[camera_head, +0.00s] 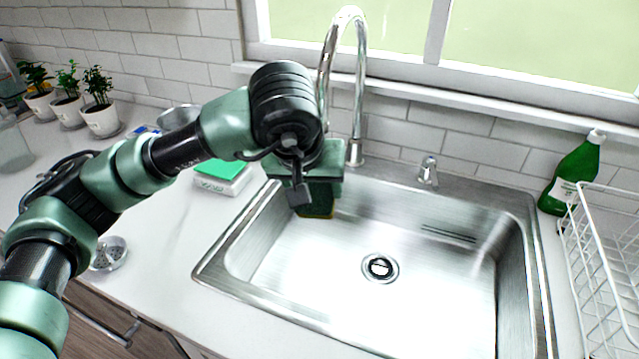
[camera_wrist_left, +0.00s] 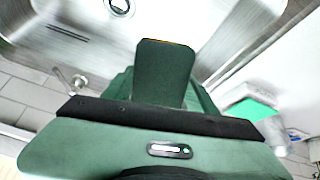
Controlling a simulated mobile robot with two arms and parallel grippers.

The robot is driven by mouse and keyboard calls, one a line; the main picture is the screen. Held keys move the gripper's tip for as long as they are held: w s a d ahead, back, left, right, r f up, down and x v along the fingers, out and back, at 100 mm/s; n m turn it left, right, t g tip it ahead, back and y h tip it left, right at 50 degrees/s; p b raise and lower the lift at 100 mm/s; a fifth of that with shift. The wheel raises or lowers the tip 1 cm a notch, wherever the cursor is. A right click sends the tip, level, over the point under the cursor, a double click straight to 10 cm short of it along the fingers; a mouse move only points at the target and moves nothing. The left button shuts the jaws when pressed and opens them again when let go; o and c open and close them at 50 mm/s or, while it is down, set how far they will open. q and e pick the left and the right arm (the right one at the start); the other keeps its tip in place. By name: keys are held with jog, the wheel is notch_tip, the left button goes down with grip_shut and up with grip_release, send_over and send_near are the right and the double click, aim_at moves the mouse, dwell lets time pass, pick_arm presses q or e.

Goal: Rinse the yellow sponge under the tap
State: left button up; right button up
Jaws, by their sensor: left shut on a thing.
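My left gripper (camera_head: 310,192) is shut on the sponge (camera_head: 320,207) over the back left part of the sink. The chrome tap (camera_head: 361,75) arches up behind the arm. Its spout end is hidden behind my wrist, and no water is visible. A small chrome lever (camera_head: 428,172) stands right of the tap. My right gripper is not in view.
The steel sink (camera_head: 330,275) is empty, with a round drain (camera_head: 380,268). A green bottle (camera_head: 572,178) and a white wire rack (camera_head: 600,265) stand at the right. A white box with a green top (camera_head: 222,175) lies left of the sink. Potted plants (camera_head: 102,118) stand far left.

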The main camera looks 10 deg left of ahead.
pick_arm(q)
jog(key=s+b, duration=0.1)
jog(key=s, duration=0.5)
jog(key=shift+a, duration=0.25)
dwell(1.2)
jog(key=s+r, duration=0.4)
jog(key=s, duration=0.1)
jog(key=shift+a+p, duration=0.2)
jog(key=shift+p, duration=0.15)
dwell(0.4)
